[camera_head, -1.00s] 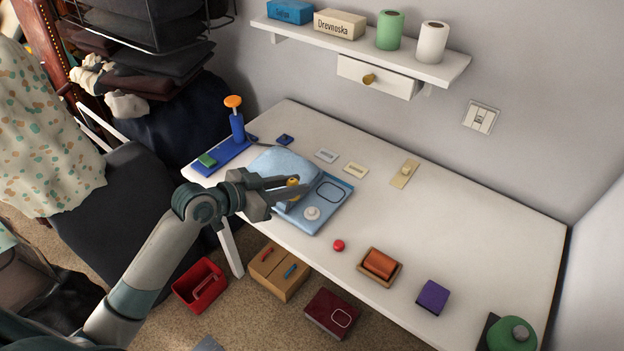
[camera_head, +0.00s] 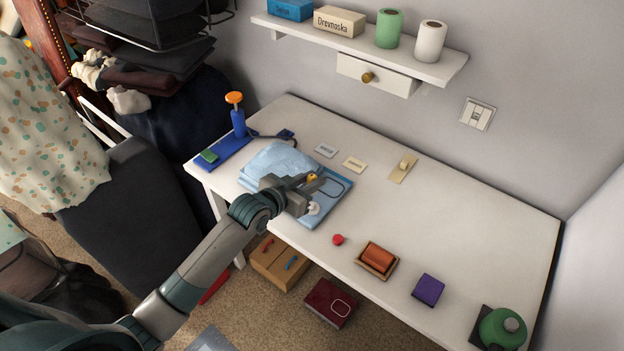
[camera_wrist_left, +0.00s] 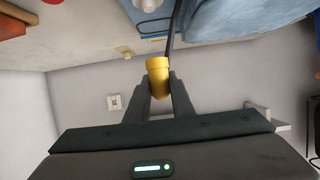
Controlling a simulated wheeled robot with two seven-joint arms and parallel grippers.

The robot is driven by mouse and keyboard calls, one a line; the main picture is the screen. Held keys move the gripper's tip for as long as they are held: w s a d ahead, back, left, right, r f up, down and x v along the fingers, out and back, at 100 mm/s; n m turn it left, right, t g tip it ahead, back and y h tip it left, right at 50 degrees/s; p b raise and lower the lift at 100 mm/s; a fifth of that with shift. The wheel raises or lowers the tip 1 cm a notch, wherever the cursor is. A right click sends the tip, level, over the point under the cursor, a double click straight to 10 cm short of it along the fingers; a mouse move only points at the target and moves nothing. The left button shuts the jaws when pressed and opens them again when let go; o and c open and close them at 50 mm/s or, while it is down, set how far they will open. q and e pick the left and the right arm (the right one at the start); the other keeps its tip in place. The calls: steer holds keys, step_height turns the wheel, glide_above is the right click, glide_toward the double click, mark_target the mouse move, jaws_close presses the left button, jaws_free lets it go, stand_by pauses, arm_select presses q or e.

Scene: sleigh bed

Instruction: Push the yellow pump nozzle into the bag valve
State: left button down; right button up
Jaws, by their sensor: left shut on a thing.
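My left gripper (camera_head: 310,184) is shut on the yellow nozzle (camera_head: 312,177), above the right part of the blue bag (camera_head: 262,163). In the left wrist view the yellow nozzle (camera_wrist_left: 158,72) sits between the two fingertips (camera_wrist_left: 159,86), with a dark hose running from its end. The white round bag valve (camera_head: 313,208) lies on the bag just in front of the gripper, partly hidden by it. The nozzle appears apart from the valve. The blue pump (camera_head: 238,122) with an orange knob stands at the table's back left. My right gripper is not in view.
The white table (camera_head: 460,225) has free room to the right. A red ball (camera_head: 338,239), an orange block in a wooden tray (camera_head: 362,270) and a purple box (camera_head: 428,289) lie along the front edge. A shelf (camera_head: 420,63) hangs on the wall behind.

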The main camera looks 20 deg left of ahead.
arm_select(q)
steer(key=shift+r+p, duration=0.1)
steer(key=shift+p, duration=0.25)
steer(key=shift+f+b, duration=1.15)
steer(key=shift+f, duration=0.6)
steer(key=shift+f+b, duration=0.65)
steer(key=shift+f, duration=0.55)
steer(key=shift+f, duration=0.65)
steer(key=shift+f, duration=0.4)
steer(key=shift+f, duration=0.2)
stand_by(0.5)
